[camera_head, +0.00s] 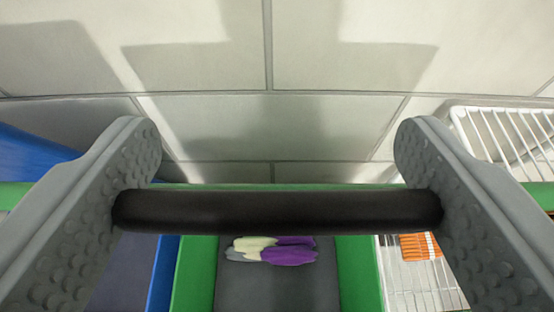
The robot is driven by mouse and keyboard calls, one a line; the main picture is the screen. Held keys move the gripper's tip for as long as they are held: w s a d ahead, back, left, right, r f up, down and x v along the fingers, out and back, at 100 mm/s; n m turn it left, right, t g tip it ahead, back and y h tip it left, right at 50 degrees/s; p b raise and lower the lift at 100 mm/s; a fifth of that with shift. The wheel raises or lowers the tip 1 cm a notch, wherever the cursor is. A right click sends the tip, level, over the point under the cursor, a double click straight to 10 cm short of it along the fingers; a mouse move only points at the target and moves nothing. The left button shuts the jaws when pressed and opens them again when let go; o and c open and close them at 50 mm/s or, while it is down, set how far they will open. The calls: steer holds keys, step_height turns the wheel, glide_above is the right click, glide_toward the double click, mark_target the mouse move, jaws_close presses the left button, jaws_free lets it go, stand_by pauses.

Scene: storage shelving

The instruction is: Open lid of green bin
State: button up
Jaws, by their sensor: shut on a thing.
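My gripper (275,211) has its two grey, dimpled fingers at the left and right of the view. They are shut on the ends of a black bar handle (275,212), which lies level across the view. The green bin (360,275) is below and beyond the handle. Its green side walls and grey floor (275,292) show, with a purple and pale yellow item (280,250) inside. A thin green edge (275,186) runs across just behind the handle. I cannot tell whether this edge belongs to the lid, and the lid's panel is not clearly visible.
A blue bin (165,270) stands close on the left, with more blue (30,150) behind the left finger. A white wire basket (410,285) with an orange item (420,246) is on the right.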

steer(key=shift+g, duration=0.9)
steer(key=shift+w+r, duration=0.3)
steer(key=shift+w, duration=0.65)
steer(key=shift+w+r, duration=0.25)
steer(key=shift+w, duration=0.7)
steer(key=shift+w+r, duration=0.3)
steer(key=shift+w, duration=0.65)
steer(key=o, duration=1.2)
steer(key=shift+o, duration=0.2)
steer(key=shift+r, duration=0.1)
steer(key=v, duration=1.7)
steer(key=shift+s+r, duration=0.15)
